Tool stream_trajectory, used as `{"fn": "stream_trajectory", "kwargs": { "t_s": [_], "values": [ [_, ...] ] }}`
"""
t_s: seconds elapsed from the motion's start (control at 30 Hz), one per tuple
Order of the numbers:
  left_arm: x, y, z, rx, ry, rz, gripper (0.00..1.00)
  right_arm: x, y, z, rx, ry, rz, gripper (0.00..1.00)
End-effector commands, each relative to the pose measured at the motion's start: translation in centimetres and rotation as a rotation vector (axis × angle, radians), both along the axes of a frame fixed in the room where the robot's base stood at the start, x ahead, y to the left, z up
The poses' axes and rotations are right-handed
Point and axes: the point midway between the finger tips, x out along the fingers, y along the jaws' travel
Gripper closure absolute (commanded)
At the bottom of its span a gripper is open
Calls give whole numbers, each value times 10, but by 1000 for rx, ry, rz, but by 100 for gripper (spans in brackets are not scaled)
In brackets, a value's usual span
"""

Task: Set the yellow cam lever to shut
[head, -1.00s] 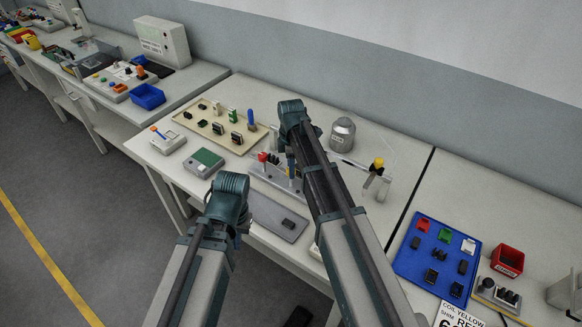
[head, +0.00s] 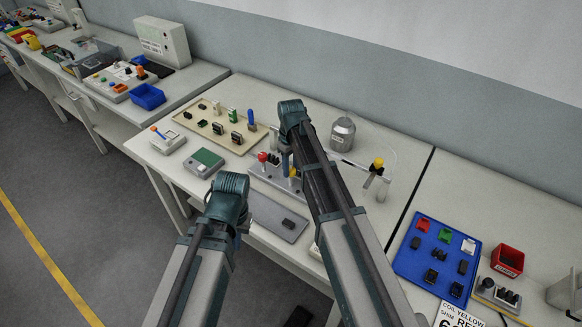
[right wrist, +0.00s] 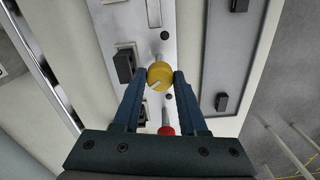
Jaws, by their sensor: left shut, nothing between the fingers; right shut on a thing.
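The yellow cam lever (right wrist: 160,76) shows its round yellow knob in the right wrist view, over a light metal plate (right wrist: 145,14). My right gripper (right wrist: 162,77) has one finger on each side of the knob and is shut on it. In the head view a bit of yellow (head: 293,171) shows beside my right gripper (head: 287,168), partly behind my right arm. The lever's lower part and pivot are mostly hidden. My left arm is at the lower left in the head view, but its gripper is hidden behind the arm.
A red knob (right wrist: 166,131) is close to the gripper, between the fingers' bases. A black block (right wrist: 123,66) is left of the lever. A grey tray (head: 270,216) lies in front of the fixture. A yellow-topped post (head: 379,163) and grey canister (head: 342,134) stand behind to the right.

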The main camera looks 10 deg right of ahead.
Motion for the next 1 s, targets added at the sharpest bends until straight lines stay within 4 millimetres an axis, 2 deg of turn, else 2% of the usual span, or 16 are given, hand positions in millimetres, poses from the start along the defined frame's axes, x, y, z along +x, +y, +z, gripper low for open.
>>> {"fn": "stream_trajectory", "kwargs": {
  "t_s": [0.5, 1.0],
  "values": [
    [0, 0, 0, 0, 0, 0, 100, 0, 0, 0, 0, 0, -432, 100],
    [0, 0, 0, 0, 0, 0, 100, 0, 0, 0, 0, 0, -606, 100]
  ]
}}
